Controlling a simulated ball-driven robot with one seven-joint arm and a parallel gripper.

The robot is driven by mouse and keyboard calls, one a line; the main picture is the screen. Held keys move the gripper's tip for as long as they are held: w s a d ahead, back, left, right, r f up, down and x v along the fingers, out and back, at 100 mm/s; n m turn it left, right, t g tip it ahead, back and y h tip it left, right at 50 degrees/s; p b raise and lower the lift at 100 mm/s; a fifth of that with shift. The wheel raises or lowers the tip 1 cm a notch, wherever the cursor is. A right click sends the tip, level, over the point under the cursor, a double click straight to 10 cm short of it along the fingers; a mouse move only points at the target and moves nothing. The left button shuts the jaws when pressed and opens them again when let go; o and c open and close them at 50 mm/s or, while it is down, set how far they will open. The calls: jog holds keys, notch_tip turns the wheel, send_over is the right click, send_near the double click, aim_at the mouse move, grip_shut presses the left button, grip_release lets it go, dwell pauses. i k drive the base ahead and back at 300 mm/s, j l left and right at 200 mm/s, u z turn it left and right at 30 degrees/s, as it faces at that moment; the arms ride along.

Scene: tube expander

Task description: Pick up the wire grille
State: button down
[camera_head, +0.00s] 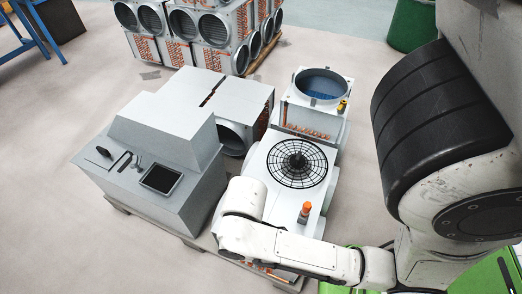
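The wire grille (297,163) is a round black grid of rings and spokes with a dark hub in the middle. It lies flat on top of a white box-shaped unit (258,163) in the middle of the view, and its whole face shows. My white arm (290,248) reaches in from the right and bends below the grille, in front of the near part of that unit. An arm link stands left of and below the grille, apart from it in the picture. My gripper does not show, so I cannot see its fingers or anything in them.
An orange-capped object (305,212) stands on the unit near the grille. Behind is a unit with an open round duct (322,84). A grey console (150,165) with a tablet and tools stands left. Stacked units (205,30) are farther back. Open floor lies at left.

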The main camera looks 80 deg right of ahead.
aim_at(297, 161)
jog(key=z, duration=1.85)
jog(key=k+j, duration=0.2)
jog(key=k, duration=0.4)
jog(key=k+j+z, duration=0.15)
jog(key=k, duration=0.45)
jog(key=i+l+u, duration=0.15)
jog(key=i+l, duration=0.15)
jog(key=i, duration=0.2)
jog(key=i+l+u, duration=0.15)
jog(key=i+l, duration=0.2)
jog(key=i, duration=0.15)
